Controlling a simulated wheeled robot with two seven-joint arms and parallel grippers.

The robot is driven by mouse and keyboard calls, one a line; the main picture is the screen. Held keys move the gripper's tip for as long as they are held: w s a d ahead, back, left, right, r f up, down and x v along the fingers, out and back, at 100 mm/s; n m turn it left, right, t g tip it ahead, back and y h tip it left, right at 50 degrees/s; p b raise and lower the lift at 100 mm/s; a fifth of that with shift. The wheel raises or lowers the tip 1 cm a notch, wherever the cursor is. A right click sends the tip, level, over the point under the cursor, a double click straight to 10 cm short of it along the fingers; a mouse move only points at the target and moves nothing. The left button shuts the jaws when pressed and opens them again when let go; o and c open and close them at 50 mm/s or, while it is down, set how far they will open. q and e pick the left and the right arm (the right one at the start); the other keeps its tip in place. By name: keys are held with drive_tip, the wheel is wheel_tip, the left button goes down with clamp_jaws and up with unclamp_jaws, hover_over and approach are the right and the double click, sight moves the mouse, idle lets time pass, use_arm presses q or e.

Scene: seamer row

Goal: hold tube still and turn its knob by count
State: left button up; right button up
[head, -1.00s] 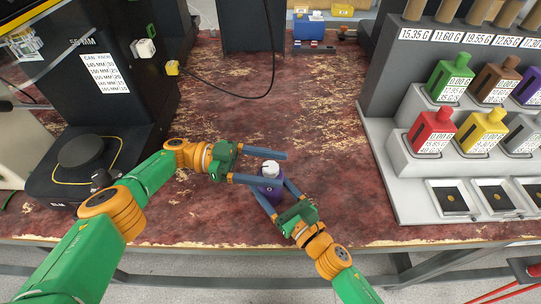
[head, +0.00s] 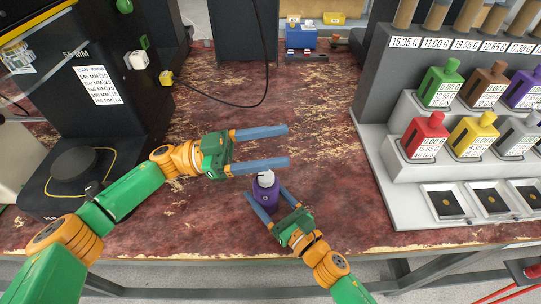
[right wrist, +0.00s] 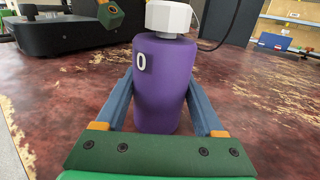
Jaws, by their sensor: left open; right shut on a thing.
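The tube is a purple cylinder (head: 265,192) standing upright on the worn red table, near its front edge. A white faceted knob (head: 265,178) tops it. In the right wrist view the purple tube (right wrist: 163,90) carries a "0" label, with the white knob (right wrist: 170,17) above. My right gripper (head: 268,203) is shut on the tube's body, one finger on each side. My left gripper (head: 287,146) is open, its fingers pointing right, just beyond and above the knob in the head view. It holds nothing. The knob's marks are too small to read.
A grey rack (head: 380,170) with coloured bottles, labels and small trays stands at right. A black machine (head: 105,110) with a round pad stands at left. A black cable (head: 240,104) crosses the back. The middle of the table is clear.

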sight(271, 172)
use_arm(q)
drive_tip(key=n+t+h, duration=0.1)
drive_tip(key=t, duration=0.1)
drive_tip(key=n+t, duration=0.1)
drive_tip(key=t, duration=0.1)
drive_tip(key=shift+s+a+f+n+h, duration=0.1)
drive_tip(key=shift+a+f+n+h, duration=0.1)
drive_tip(key=shift+n+h, duration=0.15)
drive_tip(key=a+n+t+y, duration=0.1)
drive_tip(key=n+t, duration=0.1)
drive_tip(key=t, duration=0.1)
drive_tip(key=a+f+n+t+y, duration=0.1)
drive_tip(key=n+t, duration=0.1)
drive_tip(key=t, duration=0.2)
drive_tip(key=a+f+n+t+y, duration=0.1)
drive_tip(key=n+t, duration=0.1)
drive_tip(key=t, duration=0.1)
drive_tip(key=shift+a+f+n+y, duration=0.1)
drive_tip(key=shift+f+n+y, duration=0.05)
drive_tip(key=shift+n+y, duration=0.15)
drive_tip(key=s+a+f+n+y, duration=0.2)
drive_tip(key=s+a+f+y, duration=0.1)
drive_tip(key=s+f+y, duration=0.35)
drive_tip(key=shift+t+y, duration=0.4)
drive_tip(key=x, duration=1.2)
drive_tip(key=shift+w+a+f, duration=0.1)
drive_tip(key=shift+w+f, duration=0.05)
drive_tip(key=shift+f, duration=0.2)
